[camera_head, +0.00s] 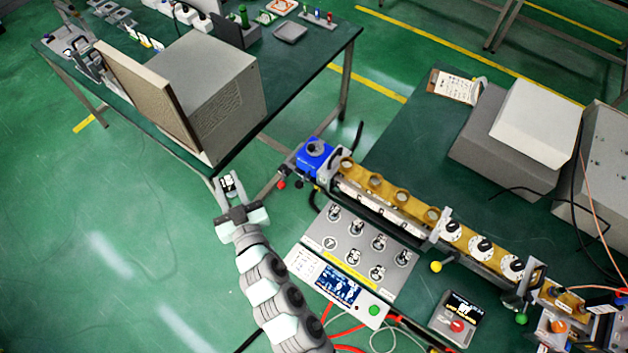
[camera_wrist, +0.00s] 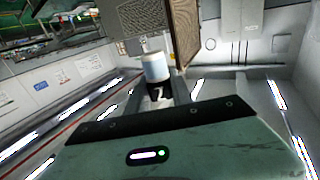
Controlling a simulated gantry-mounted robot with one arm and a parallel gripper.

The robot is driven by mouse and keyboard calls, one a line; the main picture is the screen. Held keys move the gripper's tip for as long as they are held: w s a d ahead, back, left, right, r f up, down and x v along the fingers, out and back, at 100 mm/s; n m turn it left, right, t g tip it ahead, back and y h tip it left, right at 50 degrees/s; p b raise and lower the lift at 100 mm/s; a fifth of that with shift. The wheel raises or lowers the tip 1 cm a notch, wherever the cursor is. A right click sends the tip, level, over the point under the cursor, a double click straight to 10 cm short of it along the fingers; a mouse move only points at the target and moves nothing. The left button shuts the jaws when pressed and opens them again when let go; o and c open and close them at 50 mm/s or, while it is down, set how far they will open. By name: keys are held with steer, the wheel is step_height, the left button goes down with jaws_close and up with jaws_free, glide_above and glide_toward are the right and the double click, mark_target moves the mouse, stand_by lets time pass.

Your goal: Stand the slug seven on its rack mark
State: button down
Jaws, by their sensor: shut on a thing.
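My gripper (camera_head: 230,190) is over open floor, left of the waveguide bench and near the front corner of the other table. It is shut on slug seven (camera_wrist: 156,72), a small cylinder with a pale top and a black band showing a white 7 in the wrist view. In the head view the slug is small, between the fingers. The rack (camera_head: 320,228) is a grey plate to the right of my gripper, with several slugs standing on round marks. One mark (camera_head: 330,243) near its left side looks empty.
The brass waveguide line (camera_head: 390,190) with a blue unit (camera_head: 315,153) runs behind the rack. A display panel (camera_head: 335,285) lies in front of it. A large grey box with an open door (camera_head: 215,95) stands on the other table. Red cables lie at the front.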

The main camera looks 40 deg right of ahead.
steer(key=d+f+m+g+h+b, duration=0.2)
steer(key=d+m+h+b, duration=0.4)
steer(key=d, duration=0.8)
steer(key=s+d+r+m+g+h+b, duration=0.1)
steer(key=s+d+m+g+h+b, duration=0.2)
steer(key=d, duration=0.9)
steer(key=s+d+r+m+g+h+b, duration=0.1)
steer(key=s+d+m+g+h+b, duration=0.2)
steer(key=s+d+g+b, duration=0.5)
steer(key=s+d+b, duration=0.3)
steer(key=s+b, duration=0.2)
steer(key=s, duration=0.2)
steer(key=shift+d+g+b, duration=0.35)
steer(key=shift+d+g, duration=0.05)
step_height(320, 180, down, 16)
steer(key=b, duration=0.3)
steer(key=shift+f, duration=0.1)
steer(key=shift+f+b, duration=0.8)
steer(key=shift+f, duration=0.85)
steer(key=shift+f+b, duration=0.25)
steer(key=shift+b, duration=0.05)
steer(key=c, duration=1.1)
jaws_free()
